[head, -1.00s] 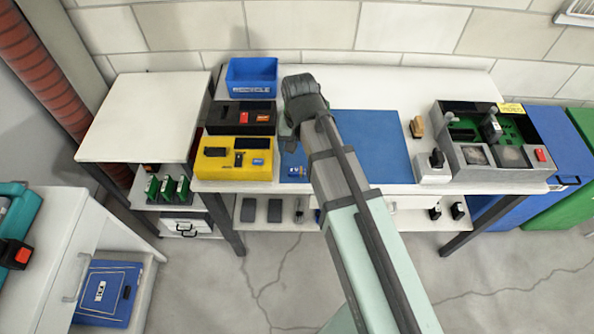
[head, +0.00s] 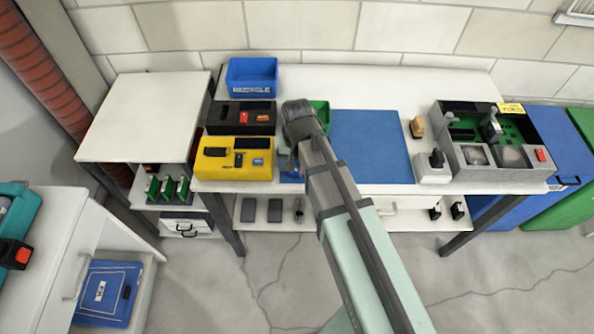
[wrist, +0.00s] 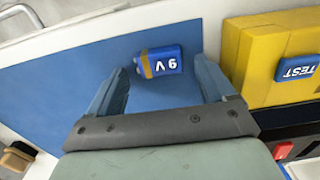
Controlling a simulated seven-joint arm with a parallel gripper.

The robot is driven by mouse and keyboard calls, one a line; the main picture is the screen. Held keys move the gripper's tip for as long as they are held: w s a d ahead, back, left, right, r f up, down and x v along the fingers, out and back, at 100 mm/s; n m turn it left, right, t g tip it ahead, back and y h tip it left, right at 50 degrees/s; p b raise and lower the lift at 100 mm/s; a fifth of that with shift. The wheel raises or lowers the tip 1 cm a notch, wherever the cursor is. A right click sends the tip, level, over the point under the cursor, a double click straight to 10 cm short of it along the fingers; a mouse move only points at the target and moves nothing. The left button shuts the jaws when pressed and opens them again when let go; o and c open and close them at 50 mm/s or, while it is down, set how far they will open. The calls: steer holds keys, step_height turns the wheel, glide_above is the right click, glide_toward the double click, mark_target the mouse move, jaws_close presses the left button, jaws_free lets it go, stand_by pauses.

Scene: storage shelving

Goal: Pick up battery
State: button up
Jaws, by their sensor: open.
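The battery (wrist: 159,62) is a small blue block with "9 V" in white and a tan band at one end. It lies on the blue mat (wrist: 65,75) in the wrist view, beyond and between my open fingertips. My gripper (wrist: 160,75) is open and empty, and its fingers do not touch the battery. In the head view my gripper (head: 289,165) is over the left end of the mat (head: 370,145), beside the yellow box. My arm hides the battery there.
A yellow box (head: 232,172) with a blue "TEST" block (wrist: 297,67) stands close beside the battery. A grey station (head: 470,160) stands right. The mat's middle is clear.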

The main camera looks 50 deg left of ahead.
mark_target(297, 167)
steer(key=shift+c, duration=0.4)
steer(key=c, duration=1)
steer(key=shift+c, duration=0.2)
step_height(297, 167, up, 10)
